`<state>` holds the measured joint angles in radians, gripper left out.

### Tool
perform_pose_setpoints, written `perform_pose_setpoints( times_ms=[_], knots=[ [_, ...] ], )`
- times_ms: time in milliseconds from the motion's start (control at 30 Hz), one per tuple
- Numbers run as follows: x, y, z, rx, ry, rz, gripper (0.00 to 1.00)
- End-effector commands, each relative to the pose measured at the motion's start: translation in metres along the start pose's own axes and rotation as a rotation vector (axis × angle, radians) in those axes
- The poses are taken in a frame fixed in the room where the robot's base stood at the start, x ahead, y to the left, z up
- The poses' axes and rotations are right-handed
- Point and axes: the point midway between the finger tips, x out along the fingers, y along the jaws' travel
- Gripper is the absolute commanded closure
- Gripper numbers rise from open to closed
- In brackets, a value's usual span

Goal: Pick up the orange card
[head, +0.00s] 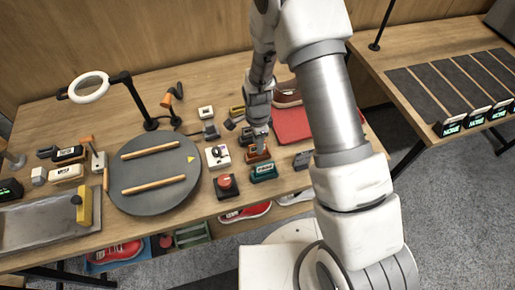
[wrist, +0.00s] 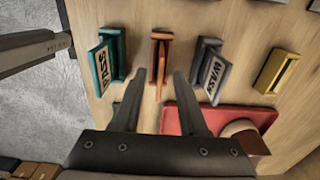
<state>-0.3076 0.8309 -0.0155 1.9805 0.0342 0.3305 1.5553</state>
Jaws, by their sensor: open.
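The orange card (wrist: 162,52) stands nearly edge-on in an orange holder in the wrist view. In the head view the orange holder (head: 257,156) sits on the table, partly hidden by my gripper (head: 262,143). In the wrist view my gripper (wrist: 161,82) is open and empty, with a finger on either side of the line of the card. The card's lower end reaches toward the gap between the fingertips. I cannot tell how far above it the fingers are.
A teal holder (wrist: 105,60) with a lettered card stands to the left in the wrist view. A grey holder marked WASH (wrist: 210,68) and a yellow holder (wrist: 277,71) stand to the right. A red mat (head: 292,126) lies close by. A red button box (head: 227,186) is near the table's front edge.

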Motion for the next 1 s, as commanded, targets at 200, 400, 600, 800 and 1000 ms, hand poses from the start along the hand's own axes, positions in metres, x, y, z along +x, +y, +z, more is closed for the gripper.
perform_pose_setpoints(
  times_ms=[200, 400, 600, 800, 1000],
  knots=[
    [0.0074, 0.0001, 0.0004, 0.000, -0.001, 0.000, 0.57],
    [0.0072, 0.0001, 0.0003, 0.000, -0.001, 0.000, 0.67],
    [0.0070, 0.0001, 0.0003, 0.000, 0.000, 0.000, 1.00],
    [0.0069, 0.0001, 0.0003, 0.000, 0.000, 0.000, 1.00],
    [0.0068, 0.0001, 0.0003, 0.000, 0.000, 0.000, 1.00]
  ],
)
